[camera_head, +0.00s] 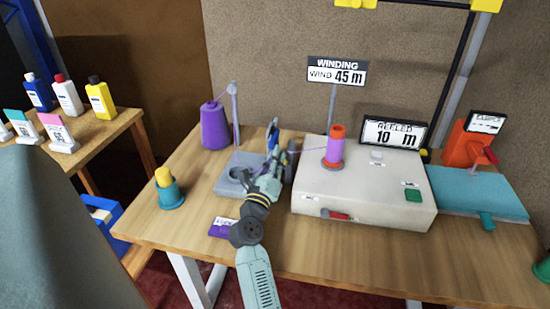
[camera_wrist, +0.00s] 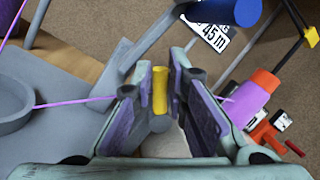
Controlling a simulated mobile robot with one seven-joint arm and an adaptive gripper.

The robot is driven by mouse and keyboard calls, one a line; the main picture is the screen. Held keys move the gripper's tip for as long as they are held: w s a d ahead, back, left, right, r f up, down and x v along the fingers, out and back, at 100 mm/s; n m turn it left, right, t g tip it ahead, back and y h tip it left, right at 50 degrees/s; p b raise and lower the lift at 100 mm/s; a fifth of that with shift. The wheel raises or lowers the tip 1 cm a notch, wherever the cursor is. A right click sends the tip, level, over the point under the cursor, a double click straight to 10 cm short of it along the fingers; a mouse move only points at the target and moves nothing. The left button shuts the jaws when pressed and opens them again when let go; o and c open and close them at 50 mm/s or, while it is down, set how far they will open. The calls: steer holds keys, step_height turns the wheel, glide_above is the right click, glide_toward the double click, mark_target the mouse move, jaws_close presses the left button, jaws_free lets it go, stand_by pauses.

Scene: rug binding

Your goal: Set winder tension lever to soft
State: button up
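The winder (camera_head: 320,205) is a pale box with a purple-wound orange spool (camera_head: 335,150) on top and a red lever (camera_head: 335,214) on its front face. A grey thread stand (camera_head: 232,186) stands to its left, with an upright blue part (camera_head: 272,136) just beyond my gripper (camera_head: 270,178). In the wrist view, a short yellow handle (camera_wrist: 160,90) fills the narrow gap between the fingertips of my gripper (camera_wrist: 160,80), which looks shut on it. The handle's lower end and any soft marking are hidden or too small to read. Purple thread runs past the fingers on both sides.
A purple cone (camera_head: 214,126) stands behind the stand. A yellow-topped teal cup (camera_head: 168,188) and a purple card (camera_head: 222,227) lie left of my arm. Signs (camera_head: 336,72) stand behind the winder. A teal-topped unit (camera_head: 480,195) is at right.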

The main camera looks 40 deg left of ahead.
steer(key=o, duration=0.4)
steer(key=w+d+m+g+h+b, duration=0.15)
steer(key=d+m+h+b, duration=0.3)
steer(key=m+b, duration=0.9)
steer(key=s+d+m, duration=0.2)
steer(key=s+d, duration=0.2)
steer(key=s, duration=0.5)
steer(key=shift+s+d+r+m+t+h+p, duration=0.15)
steer(key=shift+s+d+r+t+h+p, duration=0.45)
steer(key=shift+d+r+t+h, duration=2.15)
steer(key=shift+s+d+r+m+t+h+p, duration=0.25)
steer(key=shift+s+d+r, duration=1)
steer(key=shift+r, duration=3.25)
steer(key=shift+s+d+r+m+t+h+p, duration=0.1)
steer(key=shift+s+d+r+t+h+p, duration=0.3)
steer(key=shift+d+r+t+h, duration=2.4)
